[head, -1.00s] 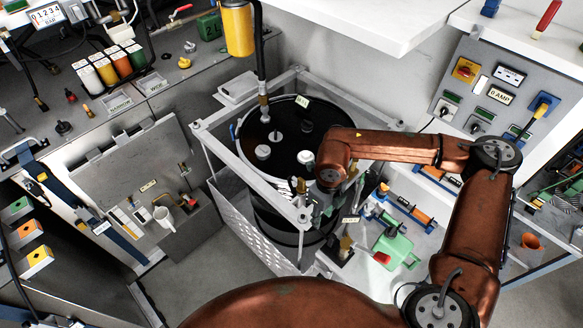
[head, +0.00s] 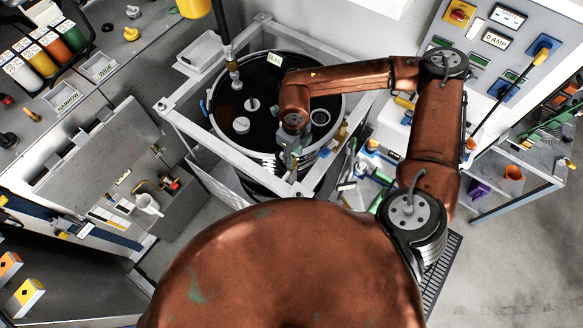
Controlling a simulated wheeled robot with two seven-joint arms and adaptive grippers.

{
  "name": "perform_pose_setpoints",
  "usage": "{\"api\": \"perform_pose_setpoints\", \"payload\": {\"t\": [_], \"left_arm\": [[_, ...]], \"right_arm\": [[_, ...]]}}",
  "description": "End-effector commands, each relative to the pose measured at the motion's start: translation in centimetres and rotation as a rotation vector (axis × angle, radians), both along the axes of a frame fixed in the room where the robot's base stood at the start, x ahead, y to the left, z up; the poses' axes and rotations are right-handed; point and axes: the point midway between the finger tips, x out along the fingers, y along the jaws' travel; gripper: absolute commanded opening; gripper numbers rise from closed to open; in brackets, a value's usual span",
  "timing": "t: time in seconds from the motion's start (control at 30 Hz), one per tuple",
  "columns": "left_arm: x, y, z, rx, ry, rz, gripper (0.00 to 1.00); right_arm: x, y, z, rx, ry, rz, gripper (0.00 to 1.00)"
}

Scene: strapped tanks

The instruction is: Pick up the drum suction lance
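A yellow body (head: 193,7) is cut off at the top edge; I take this assembly for the suction lance. My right gripper (head: 290,160) points down at the drum's front rim, near the frame's front corner. It is apart from the lance. Its fingers are small and partly hidden, so I cannot tell whether they are open. My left gripper is not in view.
A grey square frame (head: 190,133) surrounds the drum. A grey control panel (head: 495,55) is at the upper right. A white mug (head: 148,204) is on the left unit.

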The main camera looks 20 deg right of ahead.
Motion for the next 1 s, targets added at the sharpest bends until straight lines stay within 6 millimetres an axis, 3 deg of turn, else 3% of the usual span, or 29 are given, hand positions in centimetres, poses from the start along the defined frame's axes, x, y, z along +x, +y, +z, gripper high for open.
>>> {"api": "perform_pose_setpoints", "payload": {"t": [0.13,0.37,0.47,0.67,1.0], "left_arm": [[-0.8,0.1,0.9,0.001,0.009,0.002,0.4],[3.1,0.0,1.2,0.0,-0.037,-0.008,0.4],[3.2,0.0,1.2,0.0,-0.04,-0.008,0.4],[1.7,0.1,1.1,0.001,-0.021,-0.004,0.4],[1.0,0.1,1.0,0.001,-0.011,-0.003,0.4]], "right_arm": [[0.3,0.3,-2.1,-0.001,0.004,0.0,0.32],[0.3,0.3,-3.1,0.0,0.001,0.0,0.32],[0.3,0.3,-3.1,0.0,0.001,0.001,0.32],[0.4,0.3,-3.1,0.0,0.001,0.002,0.2],[0.3,0.3,-3.0,0.0,0.001,0.002,0.0]]}}
